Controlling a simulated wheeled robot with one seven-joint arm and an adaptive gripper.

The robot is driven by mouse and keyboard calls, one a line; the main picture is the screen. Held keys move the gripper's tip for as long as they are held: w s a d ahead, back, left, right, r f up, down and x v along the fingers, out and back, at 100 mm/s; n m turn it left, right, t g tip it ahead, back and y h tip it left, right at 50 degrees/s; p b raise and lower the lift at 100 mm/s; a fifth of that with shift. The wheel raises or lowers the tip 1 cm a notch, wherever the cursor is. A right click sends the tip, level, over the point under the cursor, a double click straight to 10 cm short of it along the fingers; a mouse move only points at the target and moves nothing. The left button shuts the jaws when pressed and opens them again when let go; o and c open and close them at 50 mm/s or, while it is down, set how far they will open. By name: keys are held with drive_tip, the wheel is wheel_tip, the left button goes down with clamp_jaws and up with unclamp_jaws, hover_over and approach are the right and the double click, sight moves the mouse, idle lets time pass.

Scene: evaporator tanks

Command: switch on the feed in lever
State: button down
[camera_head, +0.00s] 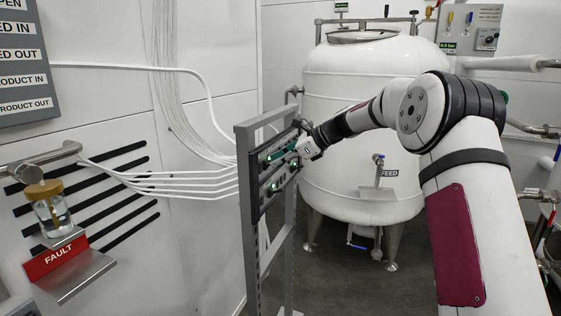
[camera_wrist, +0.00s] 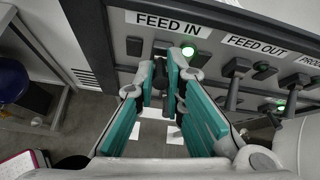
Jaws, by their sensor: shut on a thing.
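The control panel (camera_wrist: 115,45) carries a FEED IN label (camera_wrist: 167,22) at its upper left in the wrist view. A green lamp (camera_wrist: 188,51) is lit just below that label. My gripper (camera_wrist: 166,72) has its two teal fingers close together below the label, shut on the feed in lever. The lever is mostly hidden between the fingers, so its exact position cannot be told. In the head view my gripper (camera_head: 283,151) is at the front of the panel on the grey frame (camera_head: 249,220).
Right of my gripper stand the feed out lever (camera_wrist: 233,88) and another lever (camera_wrist: 290,92) under a partly cut-off label. A white FEED tank (camera_head: 345,95) stands behind the frame. White hoses (camera_head: 185,180) run to the panel from the left. A FAULT sign (camera_head: 60,257) is at lower left.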

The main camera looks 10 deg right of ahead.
idle(0.4)
drive_tip(key=c, duration=1.7)
unclamp_jaws()
drive_tip(key=shift+o, duration=0.2)
drive_tip(key=v, duration=1.2)
drive_tip(key=shift+r, duration=0.1)
drive_tip(key=shift+a, duration=0.15)
